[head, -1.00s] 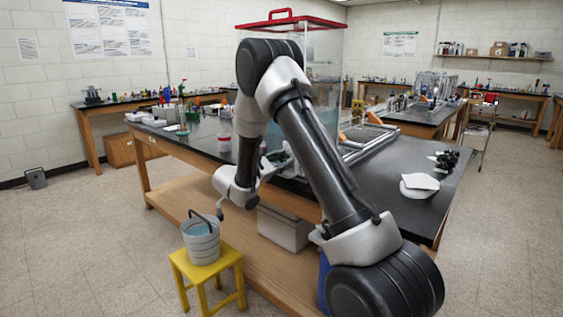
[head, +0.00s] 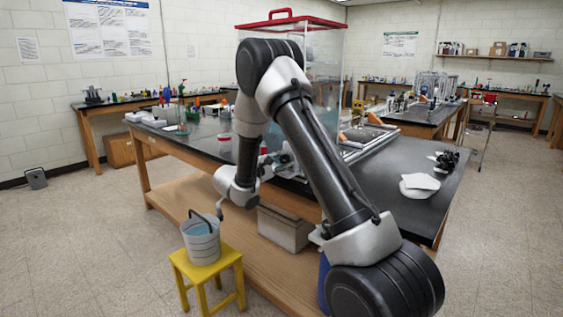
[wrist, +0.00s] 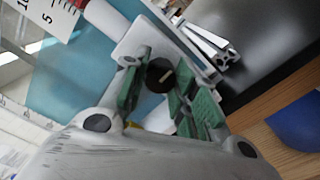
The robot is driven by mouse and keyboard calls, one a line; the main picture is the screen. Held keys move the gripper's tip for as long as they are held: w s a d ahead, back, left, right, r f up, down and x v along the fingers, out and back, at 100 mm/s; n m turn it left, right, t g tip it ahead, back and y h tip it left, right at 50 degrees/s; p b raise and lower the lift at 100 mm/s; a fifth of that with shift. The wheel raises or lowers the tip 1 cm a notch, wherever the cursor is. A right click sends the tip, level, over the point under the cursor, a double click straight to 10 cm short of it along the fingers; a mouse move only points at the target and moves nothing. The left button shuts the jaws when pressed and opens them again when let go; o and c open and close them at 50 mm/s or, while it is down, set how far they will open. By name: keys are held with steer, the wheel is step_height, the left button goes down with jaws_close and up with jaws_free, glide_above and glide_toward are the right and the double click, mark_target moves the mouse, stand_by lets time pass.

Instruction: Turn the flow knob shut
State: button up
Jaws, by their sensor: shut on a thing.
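The flow knob (wrist: 158,72) is a small dark round knob with a pale pointer line, set in a white block (wrist: 138,42) in the wrist view. My gripper (wrist: 160,84) has its green pads on either side of the knob and is shut on it. In the head view my gripper (head: 280,160) is at the table's front edge, by the base of the clear tank (head: 330,75) with the red lid. My arm hides the knob there. A grey bucket (head: 200,246) with bluish liquid stands on a yellow stool (head: 206,271) below.
The black-topped table (head: 390,175) carries a metal extrusion frame (head: 368,141) and white pieces (head: 420,183) at right. A grey bin (head: 285,228) sits on the lower wooden shelf. The floor at left is open.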

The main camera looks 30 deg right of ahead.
steer(key=shift+f, duration=0.1)
steer(key=o, duration=1)
steer(key=shift+a, duration=0.1)
steer(key=v, duration=1.2)
